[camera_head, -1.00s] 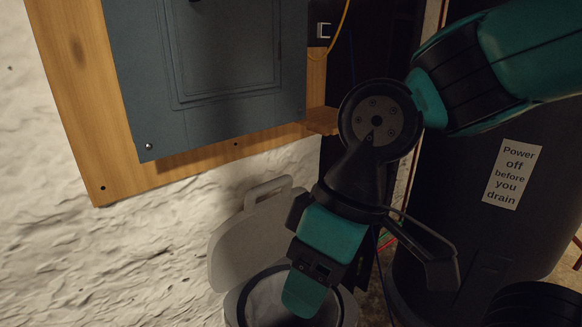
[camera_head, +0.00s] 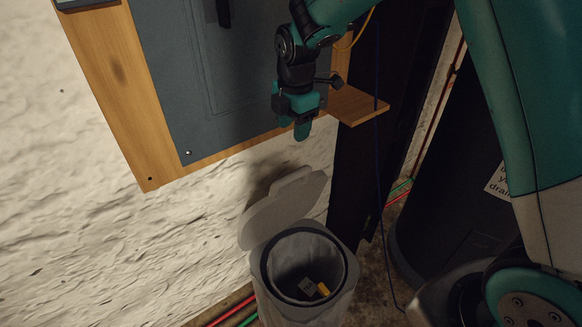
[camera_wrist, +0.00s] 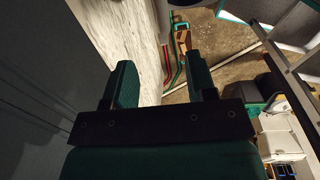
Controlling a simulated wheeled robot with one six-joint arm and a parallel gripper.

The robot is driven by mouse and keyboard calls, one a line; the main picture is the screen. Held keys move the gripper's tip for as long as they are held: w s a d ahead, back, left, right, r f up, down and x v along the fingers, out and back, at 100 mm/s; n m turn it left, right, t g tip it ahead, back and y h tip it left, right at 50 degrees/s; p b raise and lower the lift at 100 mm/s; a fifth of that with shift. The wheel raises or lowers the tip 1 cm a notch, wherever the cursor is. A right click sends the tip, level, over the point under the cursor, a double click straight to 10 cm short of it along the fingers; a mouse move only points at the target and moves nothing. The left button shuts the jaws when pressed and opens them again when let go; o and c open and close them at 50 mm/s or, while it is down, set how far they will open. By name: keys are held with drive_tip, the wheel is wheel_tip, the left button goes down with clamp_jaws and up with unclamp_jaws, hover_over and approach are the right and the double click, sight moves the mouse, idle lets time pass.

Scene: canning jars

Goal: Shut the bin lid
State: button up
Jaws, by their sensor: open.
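The bin (camera_head: 304,298) is a grey round container at the bottom middle of the head view. Inside the bin lie a grey item and a yellow item (camera_head: 322,289). My gripper (camera_head: 296,132) hangs above the lid, in front of the grey panel, pointing down and apart from the lid. In the wrist view my gripper (camera_wrist: 163,85) has its two green fingers spread with nothing between them. The lid is hard to make out there.
A grey electrical panel (camera_head: 180,90) on a wooden board (camera_head: 120,95) is on the wall at left. A small wooden shelf (camera_head: 358,106) juts out beside my gripper. A dark tank (camera_head: 450,200) stands at right. Red and green hoses (camera_head: 232,312) run along the floor.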

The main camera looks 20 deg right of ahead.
sight(291, 175)
drive_tip(key=f, duration=0.5)
drive_tip(key=f+p, duration=0.1)
drive_tip(key=f, duration=0.4)
drive_tip(key=w+f, duration=0.1)
drive_tip(key=f, duration=0.4)
drive_tip(key=shift+a+f, duration=0.2)
drive_tip(key=shift+f, duration=0.15)
drive_tip(key=shift+c, duration=0.3)
clamp_jaws()
